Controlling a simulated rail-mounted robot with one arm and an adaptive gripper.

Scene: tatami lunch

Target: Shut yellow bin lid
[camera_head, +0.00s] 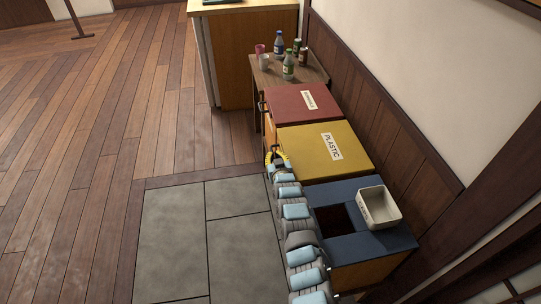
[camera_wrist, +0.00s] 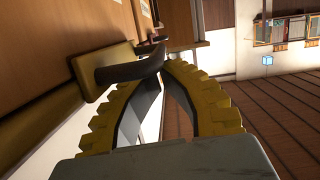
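The yellow bin lid (camera_head: 304,149), labelled PLASTIC, lies about level over its bin, beside the red lid; I cannot tell if a small gap remains. My gripper (camera_head: 276,155) is at its left edge, by the handle. In the wrist view, the lid's yellow edge (camera_wrist: 97,68) carries a dark curved handle (camera_wrist: 130,70). My gripper's yellow fingers (camera_wrist: 164,68) bow outward and their tips come together at the handle's end. I see no clear part of the handle between the tips, and contact is hard to judge.
The red-lidded bin (camera_head: 303,101) is beyond the yellow one. The nearer blue bin (camera_head: 395,239) has a dark opening and a white tray (camera_head: 379,207) on top. Bottles (camera_head: 288,66) and cups stand on a side table behind. Floor on the left is clear.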

